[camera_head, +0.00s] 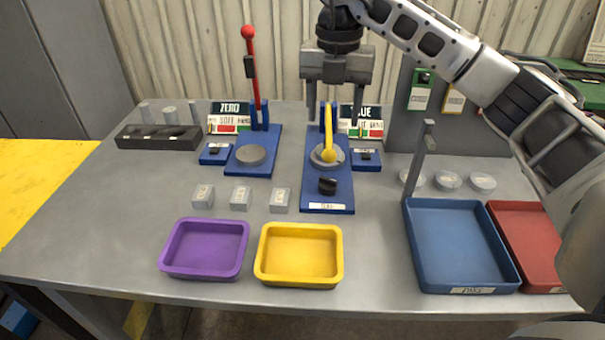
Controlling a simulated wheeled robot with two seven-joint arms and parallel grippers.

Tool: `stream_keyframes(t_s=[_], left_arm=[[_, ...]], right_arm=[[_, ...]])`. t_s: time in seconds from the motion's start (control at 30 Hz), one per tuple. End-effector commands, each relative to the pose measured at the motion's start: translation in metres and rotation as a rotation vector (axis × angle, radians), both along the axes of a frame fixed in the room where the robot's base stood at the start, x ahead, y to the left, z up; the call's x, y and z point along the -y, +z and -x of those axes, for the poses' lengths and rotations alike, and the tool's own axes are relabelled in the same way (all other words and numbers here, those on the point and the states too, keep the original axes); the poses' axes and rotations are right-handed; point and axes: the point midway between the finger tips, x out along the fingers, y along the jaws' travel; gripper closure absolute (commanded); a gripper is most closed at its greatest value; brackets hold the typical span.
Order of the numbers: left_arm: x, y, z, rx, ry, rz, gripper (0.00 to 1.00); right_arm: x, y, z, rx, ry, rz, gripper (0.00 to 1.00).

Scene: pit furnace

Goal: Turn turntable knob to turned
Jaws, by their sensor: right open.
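A black knob (327,186) sits on the front part of a blue base plate (318,200), behind a small white label. On the same plate, behind the knob, is a round grey disc (316,156) with a yellow lever (328,135) standing over it. My right gripper (334,118) comes in from the upper right and points down. Its two fingers are apart, around the upper part of the yellow lever in the picture; I cannot tell whether they touch it. The gripper is behind and above the knob, clear of it. My left gripper is not in view.
A second blue base (265,140) with a raised red lever (253,80) stands left. Several small grey blocks (240,197) lie in front. Purple (165,262), yellow (262,268), blue (415,270) and red (545,280) trays line the front. A thin grey post (415,165) stands behind the blue tray.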

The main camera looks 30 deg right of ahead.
Motion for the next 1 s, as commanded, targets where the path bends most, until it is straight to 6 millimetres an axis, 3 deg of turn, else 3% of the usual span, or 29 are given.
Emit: stream_keyframes(t_s=[0.17, 0.7, 1.0], left_arm=[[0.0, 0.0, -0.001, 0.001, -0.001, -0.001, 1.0], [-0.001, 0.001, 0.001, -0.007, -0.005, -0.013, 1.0], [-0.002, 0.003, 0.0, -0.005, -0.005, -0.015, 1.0]], right_arm=[[0.0, -0.02, 0.0, -0.003, 0.003, 0.002, 0.43], [-0.002, -0.13, 0.0, -0.003, 0.005, 0.002, 0.43], [-0.002, -0.157, -0.001, 0.0, 0.004, 0.001, 0.43]])
